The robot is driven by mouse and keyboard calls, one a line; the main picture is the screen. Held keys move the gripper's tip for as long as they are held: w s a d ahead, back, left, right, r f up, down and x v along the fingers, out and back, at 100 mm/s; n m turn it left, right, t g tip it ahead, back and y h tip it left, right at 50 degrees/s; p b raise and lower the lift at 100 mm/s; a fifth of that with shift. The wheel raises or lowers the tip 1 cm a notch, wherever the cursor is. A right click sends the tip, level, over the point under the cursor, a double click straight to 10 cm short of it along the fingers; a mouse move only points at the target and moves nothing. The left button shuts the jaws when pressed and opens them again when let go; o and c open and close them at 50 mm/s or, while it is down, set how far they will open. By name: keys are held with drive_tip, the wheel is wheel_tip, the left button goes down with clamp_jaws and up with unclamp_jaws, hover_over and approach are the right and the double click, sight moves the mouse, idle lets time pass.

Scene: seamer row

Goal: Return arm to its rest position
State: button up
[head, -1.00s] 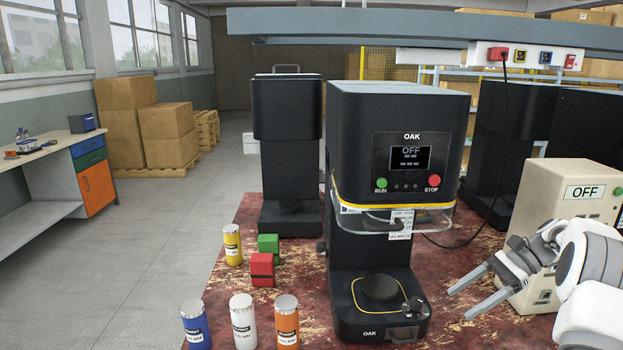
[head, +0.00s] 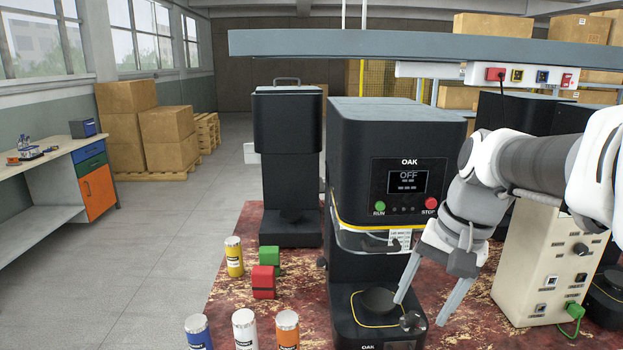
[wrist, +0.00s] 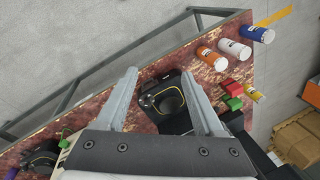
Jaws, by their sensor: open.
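My gripper (head: 428,290) is open and empty, its two fingers pointing down in front of the right side of the black OAK seamer (head: 395,120). In the wrist view my gripper (wrist: 165,85) shows its spread fingers on both sides of the seamer's round base plate (wrist: 170,101), seen from above. Nothing is between the fingertips. My white and grey arm reaches in from the right edge of the head view. The OAK display reads OFF.
Blue (head: 198,332), white (head: 244,330), orange (head: 287,330) and yellow (head: 234,257) cans stand left of the seamer, with red (head: 263,282) and green (head: 270,259) blocks. A beige control box (head: 548,265) stands right. A grey beam (head: 420,45) runs overhead.

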drive_tip(key=s+a+n+t+h+p, duration=0.1)
drive_tip(key=s+n+t, duration=0.1)
drive_tip(key=s, duration=0.3)
drive_tip(key=s+a+n+t+h+p, duration=0.1)
drive_tip(key=s+n+t, duration=0.1)
drive_tip(key=s+n, duration=0.2)
drive_tip(key=shift+s+a+r+p, duration=0.3)
drive_tip(key=shift+s+r, duration=0.15)
drive_tip(key=shift+s, duration=0.7)
